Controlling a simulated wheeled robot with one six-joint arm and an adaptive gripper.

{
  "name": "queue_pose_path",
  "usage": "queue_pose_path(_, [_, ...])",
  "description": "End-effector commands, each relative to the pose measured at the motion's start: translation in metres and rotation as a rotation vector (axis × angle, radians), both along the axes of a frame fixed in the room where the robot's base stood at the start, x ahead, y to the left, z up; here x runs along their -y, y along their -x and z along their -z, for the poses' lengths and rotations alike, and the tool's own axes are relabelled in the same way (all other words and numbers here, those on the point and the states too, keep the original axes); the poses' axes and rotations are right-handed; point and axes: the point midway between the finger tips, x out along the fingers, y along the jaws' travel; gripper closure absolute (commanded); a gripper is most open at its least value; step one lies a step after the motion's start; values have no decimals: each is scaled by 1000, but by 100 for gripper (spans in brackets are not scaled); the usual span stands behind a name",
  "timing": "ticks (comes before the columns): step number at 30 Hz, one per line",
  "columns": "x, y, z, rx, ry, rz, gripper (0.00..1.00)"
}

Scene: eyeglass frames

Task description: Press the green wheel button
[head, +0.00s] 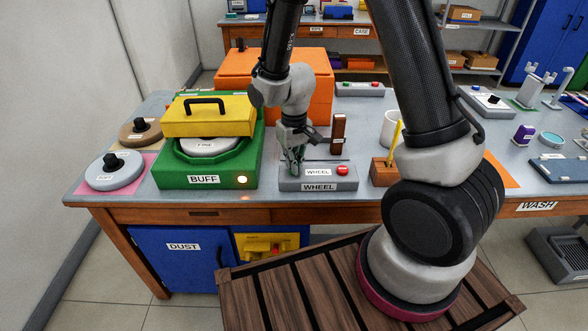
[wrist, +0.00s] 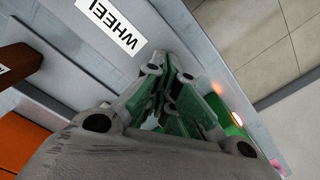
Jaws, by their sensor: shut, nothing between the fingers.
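The grey WHEEL control box (head: 346,185) sits at the front edge of the workbench, with a red button (head: 342,169) on its right end. My gripper (head: 295,170) points down at the left end of the box, its green-padded fingers shut and empty. No green button can be made out; the fingers cover that end of the box. In the wrist view my gripper (wrist: 178,70) is over the box (wrist: 165,28), beside its WHEEL label. Whether the fingertips touch a button or the box top cannot be told.
The green BUFF machine (head: 170,180) stands just left, its yellow lid (head: 207,122) over a pale wheel and its front lamp (head: 243,180) glowing. A brown upright block (head: 338,133) stands behind the box. A wooden holder (head: 382,172) and white cup (head: 389,128) are to the right.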

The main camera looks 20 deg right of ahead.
Motion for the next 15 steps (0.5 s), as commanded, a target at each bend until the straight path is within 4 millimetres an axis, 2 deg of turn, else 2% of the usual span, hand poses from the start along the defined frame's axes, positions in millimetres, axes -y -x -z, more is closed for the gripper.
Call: queue_pose_path(15, [0, -1, -40, 3, -1, 0, 100])
